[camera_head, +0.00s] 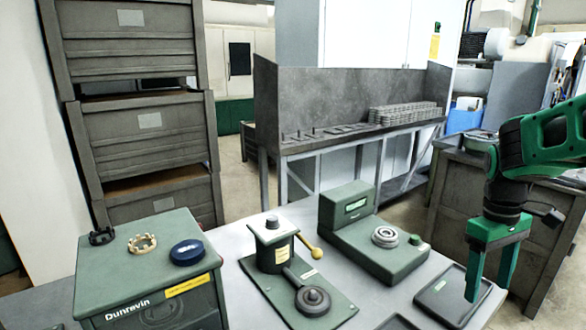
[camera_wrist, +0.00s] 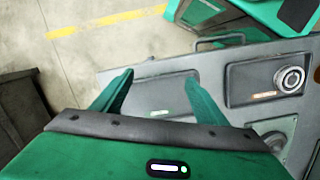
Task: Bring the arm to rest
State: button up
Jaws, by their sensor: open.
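My gripper (camera_head: 490,272) hangs fingers-down at the right of the head view, over the right end of the grey worktable (camera_head: 225,240). It is open, with nothing between its green fingers. In the wrist view the two fingers of my gripper (camera_wrist: 158,85) stand apart above a shallow grey tray (camera_wrist: 168,108) with a white label; the tray looks empty. The same tray (camera_head: 438,308) shows below the gripper in the head view, partly behind a finger. My arm bends down from the right edge.
On the worktable stand a green Dunrevin box (camera_head: 150,285) with rings on top, a lever press (camera_head: 272,245) and a green gauge unit (camera_head: 375,240). A second tray (camera_wrist: 255,88) holds a metal ring (camera_wrist: 289,79). A grey cabinet (camera_head: 465,195) stands behind the gripper. Floor (camera_wrist: 110,55) is clear beyond the table.

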jog(key=s+m+t, duration=0.1)
jog(key=s+m, duration=0.9)
jog(key=s, duration=0.8)
jog(key=shift+d+f+y, duration=0.3)
jog(key=shift+f+y, duration=0.1)
jog(key=shift+s, duration=0.1)
jog(key=shift+w+f, duration=0.25)
jog(key=shift+w, duration=0.35)
